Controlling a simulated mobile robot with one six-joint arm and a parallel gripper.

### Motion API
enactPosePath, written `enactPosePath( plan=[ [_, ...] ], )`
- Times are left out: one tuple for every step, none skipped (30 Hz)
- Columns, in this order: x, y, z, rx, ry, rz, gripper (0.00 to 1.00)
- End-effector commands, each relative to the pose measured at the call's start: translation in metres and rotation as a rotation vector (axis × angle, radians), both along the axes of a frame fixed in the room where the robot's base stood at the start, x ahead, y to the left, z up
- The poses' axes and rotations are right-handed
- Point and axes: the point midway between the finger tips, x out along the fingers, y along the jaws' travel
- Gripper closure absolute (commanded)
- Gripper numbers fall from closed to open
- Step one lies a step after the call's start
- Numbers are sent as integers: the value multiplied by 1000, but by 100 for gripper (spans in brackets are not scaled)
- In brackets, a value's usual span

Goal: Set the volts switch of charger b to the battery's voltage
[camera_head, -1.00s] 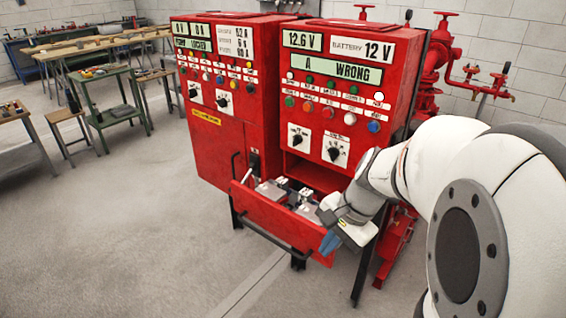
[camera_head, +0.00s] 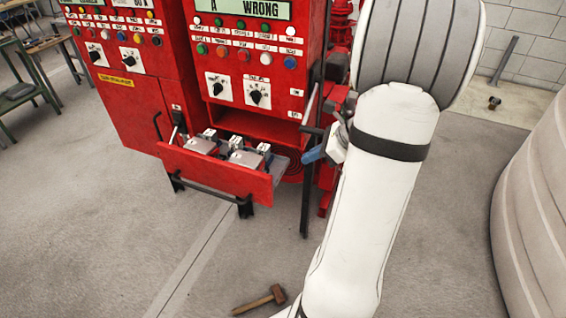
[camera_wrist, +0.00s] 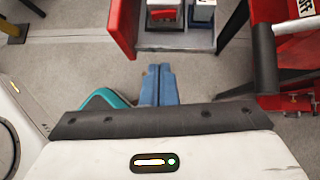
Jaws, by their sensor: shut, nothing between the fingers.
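Two grey boxes with pale fittings, the left one (camera_head: 202,144) and the right one (camera_head: 247,157), sit in the pulled-out red drawer (camera_head: 215,178); I cannot tell which is charger b. No volts setting is readable. My gripper (camera_head: 314,154) has blue fingers and is to the right of the drawer, empty and apart from the boxes. In the wrist view its fingers (camera_wrist: 159,85) are together, below a box with a red part (camera_wrist: 164,15) and a second pale box (camera_wrist: 202,12). The display (camera_head: 242,10) reads "A WRONG"; the battery panel is out of frame.
The red cabinet (camera_head: 265,75) carries two black knobs, the left (camera_head: 217,87) and the right (camera_head: 257,95), above the drawer. A black handle bar (camera_head: 205,188) runs along the drawer front. A mallet (camera_head: 262,299) lies on the floor.

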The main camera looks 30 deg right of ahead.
Motion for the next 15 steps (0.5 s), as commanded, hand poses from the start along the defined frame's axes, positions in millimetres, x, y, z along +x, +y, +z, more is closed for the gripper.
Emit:
enactPosePath(
  plan=[
    [2,3,-4,1,1,2,100],
    [3,4,-6,1,2,2,100],
    [6,7,-10,2,2,4,100],
    [8,10,-13,2,2,5,100],
    [11,13,-17,2,3,4,100],
    [15,17,-23,3,4,5,100],
    [18,20,-28,3,3,5,100],
    [21,23,-32,2,4,6,100],
    [26,28,-39,3,4,5,100],
    [29,31,-44,3,4,5,100],
    [32,35,-48,3,4,5,100],
    [36,39,-55,2,4,6,100],
    [40,42,-59,3,5,4,100],
    [43,45,-63,3,4,5,100],
    [47,49,-69,2,4,4,100]
  ],
)
